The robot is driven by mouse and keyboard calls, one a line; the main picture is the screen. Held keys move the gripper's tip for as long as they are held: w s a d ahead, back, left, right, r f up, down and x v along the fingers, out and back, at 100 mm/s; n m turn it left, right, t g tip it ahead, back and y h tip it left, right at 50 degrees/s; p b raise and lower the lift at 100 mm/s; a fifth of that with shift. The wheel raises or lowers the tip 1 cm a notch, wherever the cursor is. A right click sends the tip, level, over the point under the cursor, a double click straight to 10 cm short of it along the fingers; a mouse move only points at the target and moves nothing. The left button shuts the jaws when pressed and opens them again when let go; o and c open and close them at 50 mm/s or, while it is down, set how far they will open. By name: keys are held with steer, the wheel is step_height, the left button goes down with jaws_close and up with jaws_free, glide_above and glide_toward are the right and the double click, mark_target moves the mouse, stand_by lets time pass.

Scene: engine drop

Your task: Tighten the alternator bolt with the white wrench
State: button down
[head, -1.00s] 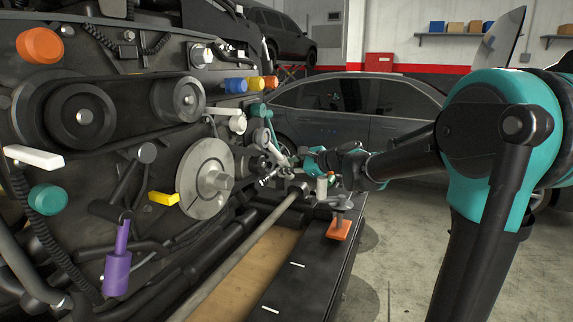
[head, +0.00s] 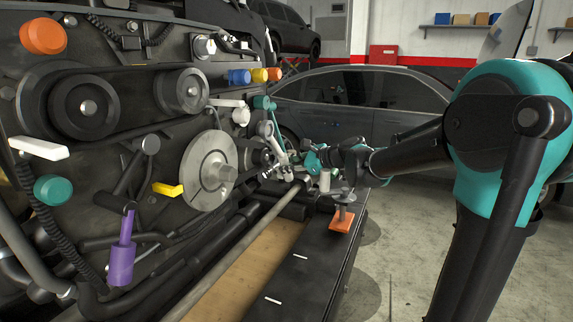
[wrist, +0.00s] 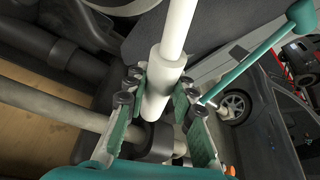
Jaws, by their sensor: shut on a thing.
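The white wrench (wrist: 165,72) runs from the top edge of the wrist view down between my fingers, its thicker part between the green pads. My gripper (wrist: 160,98) is shut on this thick white part. In the head view my gripper (head: 300,165) is small, at the far end of the engine, and the white wrench (head: 279,148) shows as a thin pale bar beside it. The wrench's far end lies outside the wrist view. I cannot make out the alternator bolt or whether the wrench sits on it.
A teal rod with a round end (wrist: 300,13) slants close to my right finger in the wrist view. A grey bar (wrist: 60,113) crosses below. An orange-footed clamp (head: 342,219) stands on the black bench edge (head: 318,250). Open floor (head: 410,240) lies right of the bench.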

steer(key=shift+d, duration=0.15)
steer(key=shift+s+d, duration=0.25)
steer(key=shift+d, duration=0.45)
steer(key=shift+s+d+f, duration=0.1)
steer(key=shift+s+d, duration=0.25)
steer(key=shift+d, duration=0.4)
steer(key=shift+s+d, duration=0.3)
steer(key=shift+d, duration=0.5)
steer(key=shift+s+d+f, duration=0.1)
steer(key=shift+s+d, duration=0.25)
steer(key=shift+d, duration=0.4)
steer(key=shift+r, duration=0.15)
steer(key=w+d+r+n+t+y, duration=0.1)
steer(key=w+r+n+t, duration=0.1)
steer(key=r+n, duration=0.4)
steer(key=w+d+r+n+t+y, duration=0.1)
steer(key=w+r+n+t, duration=0.2)
steer(key=r+n, duration=0.4)
steer(key=shift+w+d+r+n+t+y, duration=0.35)
steer(key=shift+w+r, duration=0.5)
steer(key=shift+r, duration=1.5)
